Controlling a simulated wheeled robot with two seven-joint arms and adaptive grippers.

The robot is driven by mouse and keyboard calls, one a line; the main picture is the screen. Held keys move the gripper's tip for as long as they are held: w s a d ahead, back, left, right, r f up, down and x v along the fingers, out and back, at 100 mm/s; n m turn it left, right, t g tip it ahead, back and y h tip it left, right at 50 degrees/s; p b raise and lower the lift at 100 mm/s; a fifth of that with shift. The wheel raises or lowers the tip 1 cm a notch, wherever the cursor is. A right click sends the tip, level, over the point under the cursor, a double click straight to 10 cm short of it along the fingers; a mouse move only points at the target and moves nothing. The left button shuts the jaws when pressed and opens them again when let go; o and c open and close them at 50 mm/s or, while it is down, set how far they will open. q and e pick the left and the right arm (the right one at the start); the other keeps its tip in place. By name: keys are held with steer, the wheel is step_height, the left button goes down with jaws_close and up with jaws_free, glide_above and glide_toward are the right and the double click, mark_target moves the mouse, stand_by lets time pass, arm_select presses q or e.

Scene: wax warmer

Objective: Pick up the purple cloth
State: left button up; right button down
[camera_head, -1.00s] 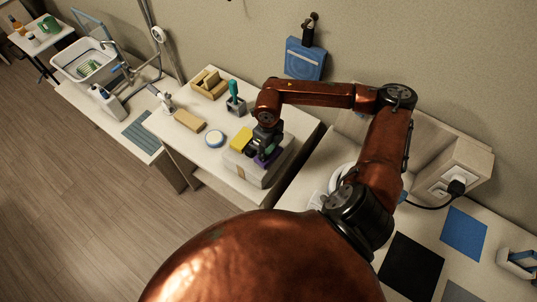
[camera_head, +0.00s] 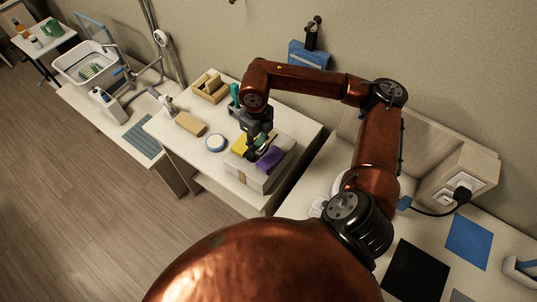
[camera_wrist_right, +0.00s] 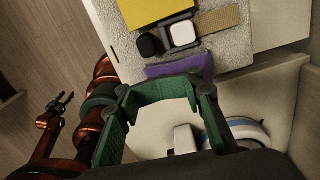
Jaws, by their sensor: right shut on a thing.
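The purple cloth (camera_head: 270,159) is at the right part of the top of a pale box (camera_head: 256,182) on the middle table. It also shows as a purple strip (camera_wrist_right: 180,66) just beyond my right fingers in the right wrist view. My right gripper (camera_head: 253,153) is low at the cloth's left side; in the wrist view its green fingers (camera_wrist_right: 160,92) are closed in at the cloth's near edge. It is shut on the cloth; the exact grip is partly hidden. My left gripper (camera_wrist_right: 60,102) shows small at the left of the wrist view, its fingers apart and empty.
A yellow cloth (camera_wrist_right: 160,10), a black piece (camera_wrist_right: 150,45), a white piece (camera_wrist_right: 183,33) and a tan strip (camera_wrist_right: 218,18) share the box top.

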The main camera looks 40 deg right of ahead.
steer(key=w+a+r+b, duration=0.2)
steer(key=w+a+r, duration=0.3)
steer(key=w+a, duration=0.2)
steer(key=shift+r, duration=0.1)
steer(key=c, duration=0.6)
jaws_free()
steer(key=shift+o, duration=0.2)
